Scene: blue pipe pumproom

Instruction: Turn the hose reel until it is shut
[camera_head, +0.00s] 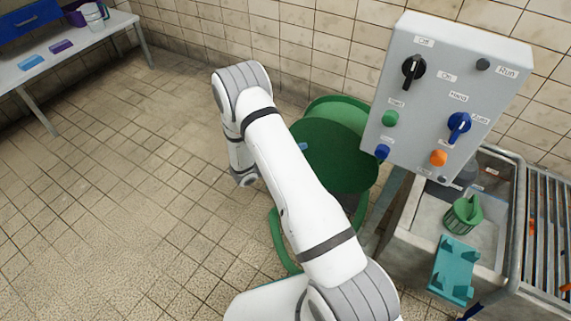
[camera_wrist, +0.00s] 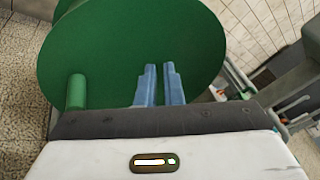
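The hose reel (camera_head: 345,155) is a dark green disc on a green frame. In the head view it stands near the tiled wall, partly covered by my white arm. In the wrist view its round green face (camera_wrist: 120,50) fills the upper left, with a short green peg-like handle (camera_wrist: 76,92) standing out near its lower left edge. My gripper (camera_wrist: 161,72) shows two blue fingers in front of the disc, close together with a thin gap and nothing seen between them. The handle is left of the fingers, apart from them. Any contact with the disc cannot be told.
A grey control box (camera_head: 445,85) with knobs and buttons stands right of the reel. Beyond it are a sink (camera_head: 408,225) with a green basket-like item (camera_head: 463,215) and a metal rack (camera_head: 548,230). A table (camera_head: 85,50) is at the upper left. The left floor is clear.

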